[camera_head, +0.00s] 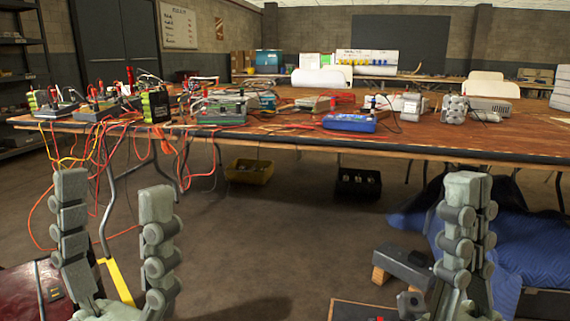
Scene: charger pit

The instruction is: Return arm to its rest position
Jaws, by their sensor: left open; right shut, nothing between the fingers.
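My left gripper (113,212) stands upright at the lower left, its two grey fingers wide apart with nothing between them. My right gripper (466,190) stands upright at the lower right, its fingers together and holding nothing. Both grippers are in front of the long wooden table (400,148), apart from it. The wrists and most of both arms are below the picture's lower edge.
Electrical devices and loose wires crowd the table's left part; a blue device (349,122) sits near its front edge. Red and yellow cables hang behind my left gripper. A blue padded cover (510,245) lies right. A yellow bin (250,171) is under the table. Floor between my grippers is mostly clear.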

